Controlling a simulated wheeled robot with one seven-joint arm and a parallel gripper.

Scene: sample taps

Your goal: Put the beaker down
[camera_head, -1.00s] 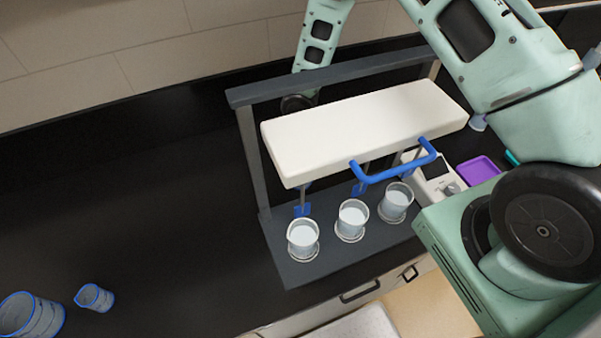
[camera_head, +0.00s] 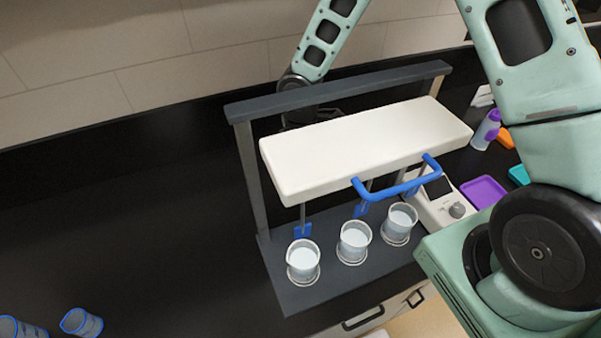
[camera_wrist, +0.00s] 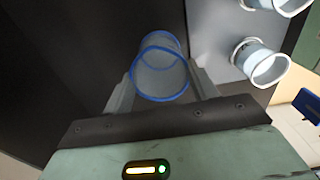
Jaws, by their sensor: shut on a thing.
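In the wrist view my gripper (camera_wrist: 162,88) is shut on a clear, blue-rimmed beaker (camera_wrist: 160,78), one finger on each side. The beaker's open mouth faces the camera; I cannot tell whether its base touches the surface. In the head view my gripper and this beaker are hidden behind the stand. The grey stand base (camera_head: 345,288) bears three beakers (camera_head: 303,262) of pale liquid in a row; two also show at the right of the wrist view (camera_wrist: 262,64).
A white block (camera_head: 365,140) with a blue handle (camera_head: 398,188) hangs above the beakers. A small white device (camera_head: 440,205), purple tray (camera_head: 484,191) and bottle (camera_head: 487,128) are at right. Two blue-rimmed beakers (camera_head: 82,322) (camera_head: 22,328) stand at lower left. The black counter (camera_head: 140,220) between is clear.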

